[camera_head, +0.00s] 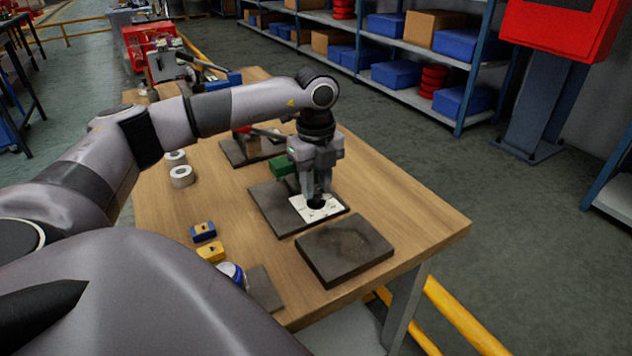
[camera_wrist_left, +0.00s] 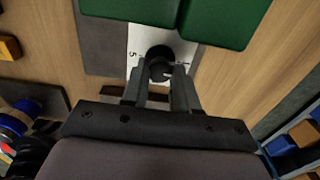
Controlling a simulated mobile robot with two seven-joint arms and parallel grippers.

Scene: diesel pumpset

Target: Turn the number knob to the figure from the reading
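The number knob is black and round, on a white dial plate (camera_head: 326,211) with dark marks. The plate lies on a dark grey base (camera_head: 272,222) on the wooden table. My left gripper (camera_head: 317,196) points down over the knob. In the left wrist view the knob (camera_wrist_left: 159,57) shows between the fingertips (camera_wrist_left: 161,74), one on each side. I cannot tell whether both fingers touch it. A figure 5 shows on the plate (camera_wrist_left: 136,38) left of the knob; the other figures are hidden or too small. My right gripper is not in view.
A green block (camera_head: 283,166) stands behind the plate. A thick dark slab (camera_head: 344,249) lies in front of it. Blue (camera_head: 203,231) and yellow (camera_head: 211,252) blocks and white rolls (camera_head: 181,176) are on the left. The table's right end (camera_head: 425,222) is clear.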

